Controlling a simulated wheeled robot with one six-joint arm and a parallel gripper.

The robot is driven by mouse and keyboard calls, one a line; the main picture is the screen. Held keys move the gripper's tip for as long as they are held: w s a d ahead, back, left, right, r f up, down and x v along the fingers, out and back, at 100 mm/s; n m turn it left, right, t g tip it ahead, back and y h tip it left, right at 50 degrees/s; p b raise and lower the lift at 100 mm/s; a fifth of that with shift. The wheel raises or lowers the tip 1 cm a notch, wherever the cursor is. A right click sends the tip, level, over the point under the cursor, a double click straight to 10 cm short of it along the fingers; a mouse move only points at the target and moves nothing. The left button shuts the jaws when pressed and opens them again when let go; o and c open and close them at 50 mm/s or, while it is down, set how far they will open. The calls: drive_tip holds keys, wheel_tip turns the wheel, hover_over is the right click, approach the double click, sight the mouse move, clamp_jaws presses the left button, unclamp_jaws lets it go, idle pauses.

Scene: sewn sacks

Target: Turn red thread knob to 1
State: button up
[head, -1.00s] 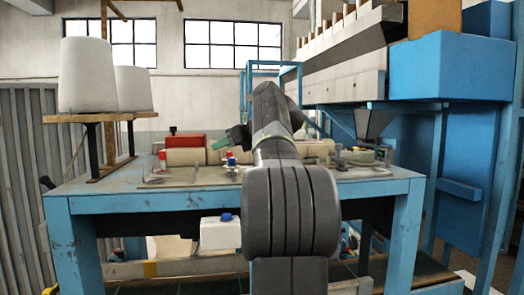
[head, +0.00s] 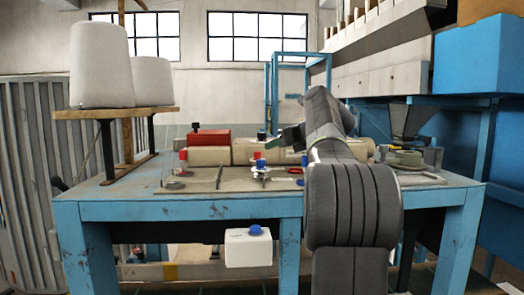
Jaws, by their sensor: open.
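A small red knob (head: 183,154) stands upright at the left of the blue table's top, above a dark round disc. A second small red cap (head: 257,155) sits near the middle, with a blue knob (head: 260,164) just below it in the picture. Which red piece is the thread knob, and any number on it, is too small to tell. My gripper (head: 272,145) is at the end of my dark arm, left of the forearm, above the back middle of the table. It is open and small in view; I see nothing held in it.
The blue table (head: 170,208) stands close in front. A white box (head: 236,255) with a blue button hangs below its front edge. White thread cones (head: 102,76) stand on a wooden shelf at left. A red box (head: 209,138) and pale rolls lie behind. A blue hopper (head: 480,65) is at right.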

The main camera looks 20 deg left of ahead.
sight(258, 155)
drive_tip(key=p+x, duration=0.1)
drive_tip(key=x, duration=0.8)
clamp_jaws()
